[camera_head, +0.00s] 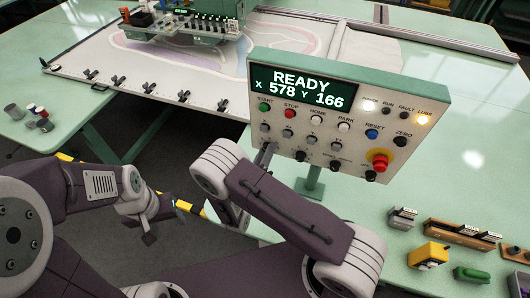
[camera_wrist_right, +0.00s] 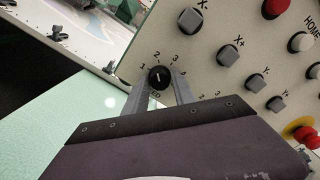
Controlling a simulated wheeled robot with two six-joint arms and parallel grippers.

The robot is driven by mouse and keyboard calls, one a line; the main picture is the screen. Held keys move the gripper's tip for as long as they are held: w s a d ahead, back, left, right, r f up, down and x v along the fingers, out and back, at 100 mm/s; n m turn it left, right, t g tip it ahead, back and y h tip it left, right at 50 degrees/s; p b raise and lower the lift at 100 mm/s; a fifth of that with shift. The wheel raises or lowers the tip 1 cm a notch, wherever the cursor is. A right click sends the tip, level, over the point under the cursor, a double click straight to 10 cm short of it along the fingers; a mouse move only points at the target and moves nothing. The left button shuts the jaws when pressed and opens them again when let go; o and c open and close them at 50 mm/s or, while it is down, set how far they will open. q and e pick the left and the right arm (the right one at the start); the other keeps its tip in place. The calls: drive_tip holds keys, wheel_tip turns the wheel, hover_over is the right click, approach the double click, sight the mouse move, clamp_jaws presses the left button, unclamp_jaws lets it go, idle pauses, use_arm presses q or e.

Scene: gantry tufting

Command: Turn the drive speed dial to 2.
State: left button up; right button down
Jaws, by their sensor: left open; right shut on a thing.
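The drive speed dial (camera_wrist_right: 159,77) is a round black knob with a short white line, at the lower left of the pale control panel (camera_wrist_right: 225,20). Numbers 1, 2 and 3 are printed around its top; the line is too small to read against them. My right gripper (camera_wrist_right: 159,86) has one finger on each side of the dial and is shut on it. In the head view my right gripper (camera_head: 265,154) reaches the panel's lower left and hides the dial. My left gripper (camera_head: 167,224) is open and empty, low over the floor, away from the panel.
The panel screen (camera_head: 303,88) reads READY, X 578 Y 166. Small buttons and more black knobs sit close to the dial, with a red emergency stop (camera_head: 380,161) at right. A yellow box (camera_head: 428,255) and other small items lie on the green table (camera_head: 480,170).

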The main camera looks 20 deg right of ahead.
idle(0.5)
drive_tip(key=c, duration=1)
unclamp_jaws()
drive_tip(key=shift+c, duration=0.2)
drive_tip(key=shift+w+d, duration=0.1)
drive_tip(key=b+v, duration=0.2)
drive_tip(key=v, duration=0.7)
